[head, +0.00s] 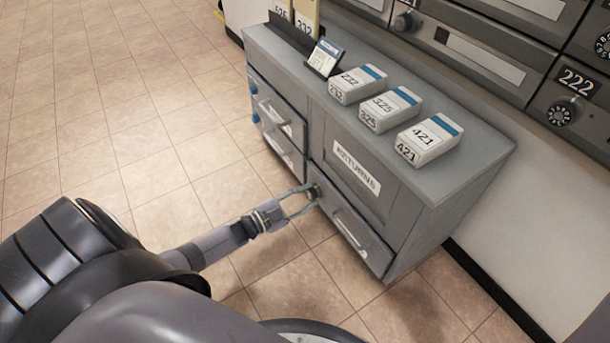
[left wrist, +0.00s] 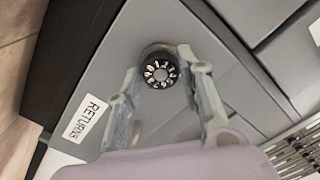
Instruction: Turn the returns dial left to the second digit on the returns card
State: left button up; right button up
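The fingers look slightly apart from the dial; contact is unclear. A small card in a dark stand (head: 324,57) is on the cabinet top; its writing is too small to read. My right gripper is out of view.
White boxes marked 232 (head: 358,84), 325 (head: 390,109) and 421 (head: 429,140) stand on the cabinet top. A drawer handle (head: 349,230) is right of the dial. Wall mailboxes with dials (head: 561,114) stand behind. Tiled floor (head: 120,130) at left is clear.

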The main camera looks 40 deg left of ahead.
pick_arm(q)
jog(key=o, duration=0.3)
jog(key=v, duration=1.2)
jog(key=v, duration=1.2)
jog(key=shift+p, duration=0.3)
jog(key=shift+d, duration=0.1)
